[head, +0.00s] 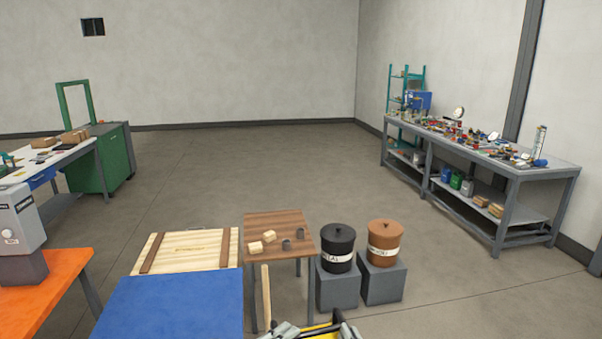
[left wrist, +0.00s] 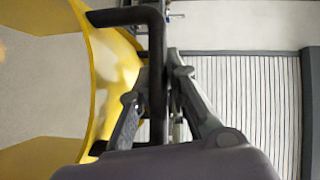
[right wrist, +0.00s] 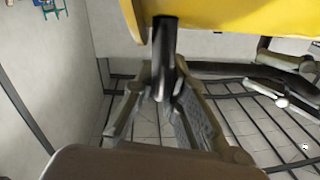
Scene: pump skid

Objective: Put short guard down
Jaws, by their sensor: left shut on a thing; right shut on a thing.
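The short guard is a curved yellow piece with black bar handles. Only a little of its yellow (head: 318,336) shows at the bottom edge of the head view. In the left wrist view its yellow wall (left wrist: 108,85) fills the left side, and my left gripper (left wrist: 172,62) is shut on a black handle. In the right wrist view the yellow guard (right wrist: 220,14) crosses the top, and my right gripper (right wrist: 163,88) is shut on another black handle. The grippers are only partly visible in the head view. The guard's lower edge is hidden there.
A blue surface (head: 170,308) and a pale wooden board with brown battens (head: 188,250) lie ahead left, beside an orange table (head: 45,300). A small brown table (head: 280,225) holds blocks. Black (head: 337,245) and brown (head: 384,240) bins stand on grey blocks. Open floor lies beyond.

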